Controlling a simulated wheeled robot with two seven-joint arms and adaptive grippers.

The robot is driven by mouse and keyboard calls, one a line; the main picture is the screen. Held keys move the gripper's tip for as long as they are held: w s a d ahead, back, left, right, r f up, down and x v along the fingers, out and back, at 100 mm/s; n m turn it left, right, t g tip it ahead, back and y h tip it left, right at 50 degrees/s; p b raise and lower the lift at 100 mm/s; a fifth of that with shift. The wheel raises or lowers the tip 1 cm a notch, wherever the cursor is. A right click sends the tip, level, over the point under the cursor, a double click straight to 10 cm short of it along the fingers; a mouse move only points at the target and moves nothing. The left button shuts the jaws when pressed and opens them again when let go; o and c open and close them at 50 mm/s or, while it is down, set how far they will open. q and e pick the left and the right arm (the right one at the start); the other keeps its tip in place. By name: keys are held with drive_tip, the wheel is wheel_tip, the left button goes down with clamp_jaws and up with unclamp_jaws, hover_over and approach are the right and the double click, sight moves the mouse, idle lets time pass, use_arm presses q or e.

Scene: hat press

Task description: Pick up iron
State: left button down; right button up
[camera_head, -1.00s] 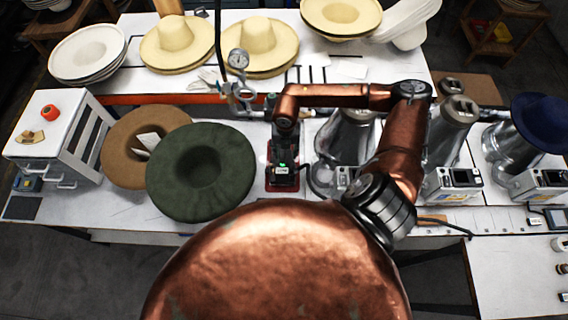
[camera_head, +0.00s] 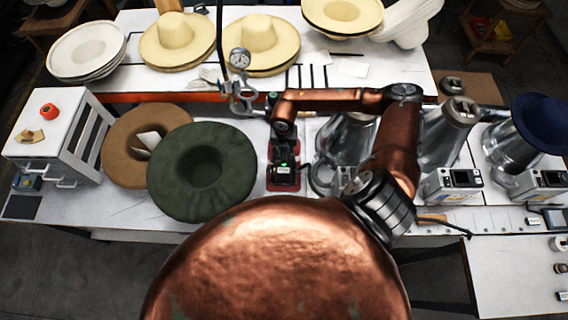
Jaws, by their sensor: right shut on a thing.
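The iron (camera_head: 285,180), dark on top with a red base and a small green light, is at the middle of the white worktable. My right gripper (camera_head: 284,150) comes down over it from above and is shut on its upper part. The fingers are dark and small, and blend with the dark iron. I cannot tell whether the base touches the table. My left gripper is not in view.
A green hat (camera_head: 203,205) and a brown hat (camera_head: 122,170) lie left of the iron. A pressure gauge (camera_head: 239,60) stands behind it. Metal hat forms (camera_head: 447,130) with control boxes (camera_head: 453,181) stand to the right. A white drawer unit (camera_head: 50,115) is far left.

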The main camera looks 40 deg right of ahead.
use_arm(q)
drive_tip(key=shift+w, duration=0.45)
use_arm(e)
clamp_jaws()
drive_tip(key=shift+w+r, duration=0.1)
